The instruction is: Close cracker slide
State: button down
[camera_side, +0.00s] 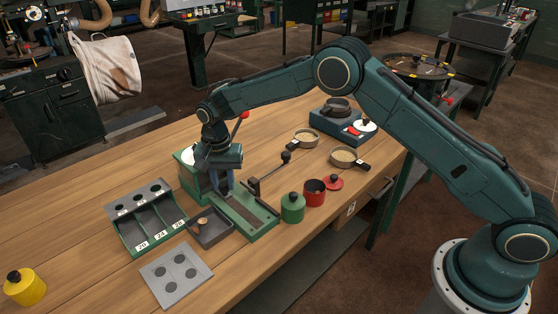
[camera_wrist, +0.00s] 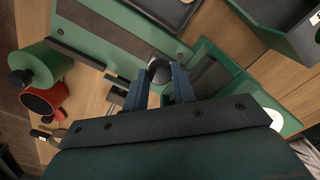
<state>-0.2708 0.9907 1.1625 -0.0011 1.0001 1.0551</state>
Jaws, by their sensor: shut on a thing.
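The cracker is a long green bench device (camera_side: 262,222) with a dark strip along its bed, standing mid-table. In the wrist view its green bed (camera_wrist: 125,28) runs past my fingers. My gripper (camera_side: 225,190) points down over the cracker's bed. In the wrist view my blue fingers (camera_wrist: 160,80) are shut on a round black knob (camera_wrist: 159,70), one finger on each side. The part below the knob is mostly hidden by my fingers, so how far the slide sits along the bed is hard to tell.
A grey tray (camera_side: 218,234) with a small brown piece lies beside the cracker. A labelled green sorting tray (camera_side: 128,232) and a grey plate (camera_side: 158,287) are left.

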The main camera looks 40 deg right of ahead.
jog(key=shift+w+r, duration=0.1)
jog(key=shift+w, duration=0.2)
jog(key=c, duration=1.1)
grip_release()
jog(key=shift+c, duration=0.2)
jog(key=shift+s, duration=0.15)
jog(key=shift+s, duration=2.75)
jog(key=s, duration=0.6)
jog(key=shift+s, duration=0.1)
notch_tip(320, 180, up, 14)
jog(key=s+d+r+n+t, duration=0.2)
jog(key=s+d+r+n, duration=0.1)
jog(key=s+d+r, duration=0.4)
jog(key=shift+s+d+r, duration=0.25)
jog(key=shift+s+r, duration=0.35)
jog(key=shift+r, duration=0.55)
